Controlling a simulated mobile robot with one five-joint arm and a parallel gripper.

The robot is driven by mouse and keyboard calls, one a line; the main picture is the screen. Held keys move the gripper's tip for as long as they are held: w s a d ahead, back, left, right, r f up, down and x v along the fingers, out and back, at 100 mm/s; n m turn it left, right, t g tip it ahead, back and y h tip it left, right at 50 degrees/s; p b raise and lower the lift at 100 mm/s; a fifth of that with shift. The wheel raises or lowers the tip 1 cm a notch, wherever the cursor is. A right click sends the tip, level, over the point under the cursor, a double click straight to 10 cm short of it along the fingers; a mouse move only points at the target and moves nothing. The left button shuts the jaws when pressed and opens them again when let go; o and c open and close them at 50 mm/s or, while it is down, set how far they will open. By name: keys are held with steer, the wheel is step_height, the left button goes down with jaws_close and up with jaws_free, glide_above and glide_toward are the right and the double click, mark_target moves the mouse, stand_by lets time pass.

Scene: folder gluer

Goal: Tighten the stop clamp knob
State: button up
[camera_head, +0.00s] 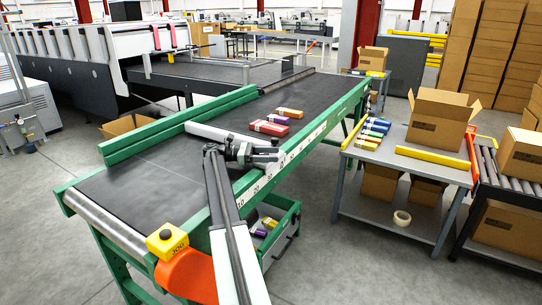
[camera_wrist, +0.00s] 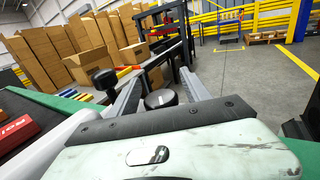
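The stop clamp is a dark fitting at the right end of a pale stop bar (camera_head: 215,133) lying across the belt, by the green side rail with the number scale. My gripper (camera_head: 262,153) is at this clamp, and its dark parts are hard to tell apart from it in the head view. In the wrist view, my gripper's two grey fingers (camera_wrist: 161,78) are spread apart. A round black knob (camera_wrist: 160,98) shows between them, with gaps visible on both sides. A second black knob (camera_wrist: 103,79) stands outside the left finger. Contact cannot be made out.
Red and orange cartons (camera_head: 269,127) lie on the belt (camera_head: 150,170) beyond the bar. A yellow jog button box (camera_head: 167,241) sits at the near belt corner. A grey table (camera_head: 400,160) with cartons stands right, and a green tray (camera_head: 275,240) hangs below the rail.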

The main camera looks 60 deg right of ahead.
steer(key=v, duration=0.8)
